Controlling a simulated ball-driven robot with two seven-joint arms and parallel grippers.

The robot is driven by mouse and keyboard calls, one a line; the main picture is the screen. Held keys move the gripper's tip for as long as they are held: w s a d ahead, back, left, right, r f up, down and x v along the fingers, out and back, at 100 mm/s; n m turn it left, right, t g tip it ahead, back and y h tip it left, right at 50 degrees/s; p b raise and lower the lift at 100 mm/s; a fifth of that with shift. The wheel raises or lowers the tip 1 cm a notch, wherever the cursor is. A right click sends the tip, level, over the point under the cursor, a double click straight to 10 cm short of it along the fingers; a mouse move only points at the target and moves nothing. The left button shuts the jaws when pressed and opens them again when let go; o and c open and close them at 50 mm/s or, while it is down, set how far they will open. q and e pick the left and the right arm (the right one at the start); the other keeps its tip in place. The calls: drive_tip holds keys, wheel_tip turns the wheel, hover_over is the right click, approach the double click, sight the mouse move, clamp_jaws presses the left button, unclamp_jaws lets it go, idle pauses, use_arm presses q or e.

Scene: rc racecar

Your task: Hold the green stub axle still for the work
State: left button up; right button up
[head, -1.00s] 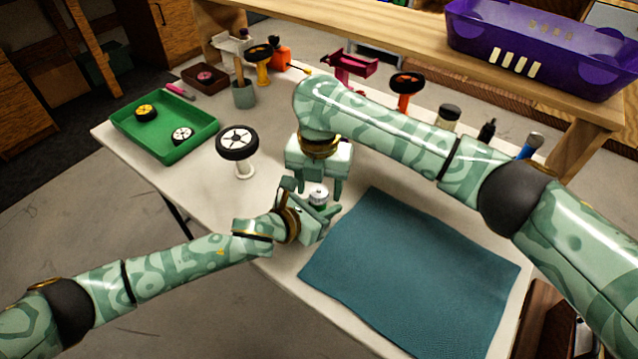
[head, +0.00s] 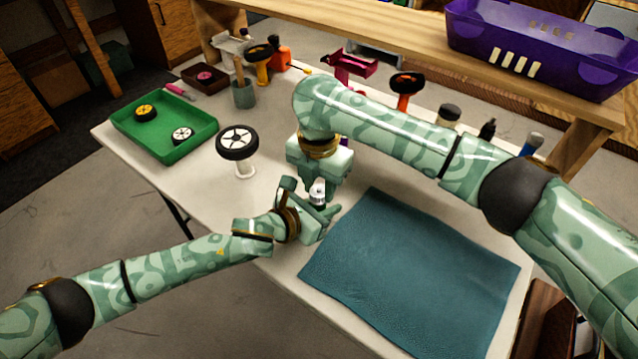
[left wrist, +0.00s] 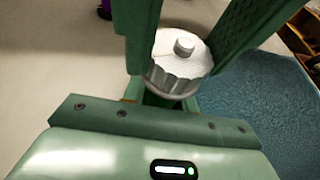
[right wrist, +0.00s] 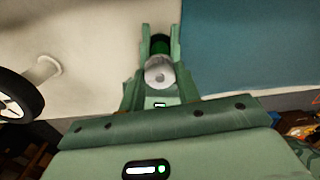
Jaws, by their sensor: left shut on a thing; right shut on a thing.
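My left gripper (head: 320,212) is shut low over the table, beside the mat, on the green stub axle, which is mostly hidden. A dark green bit of the axle (right wrist: 160,45) shows beyond the fingertips in the right wrist view. A ribbed silvery-white cap (left wrist: 180,65) with a small round knob sits above the left jaws; it also shows in the head view (head: 317,192) and the right wrist view (right wrist: 158,73). My right gripper (right wrist: 160,48) points down from above, its fingers closed on both sides of the cap.
A blue mat (head: 415,275) lies close on the right. A wheel on a white stand (head: 237,145) is to the left, with a green tray (head: 165,150) holding two small wheels behind it. Tools and stands line the back, below a wooden shelf (head: 370,45).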

sight(319, 188)
drive_tip(key=shift+m, duration=1.3)
drive_tip(key=o, duration=1)
wheel_tip(319, 188, up, 12)
drive_tip(key=shift+r, duration=0.1)
use_arm(q)
drive_tip(key=o, duration=1.1)
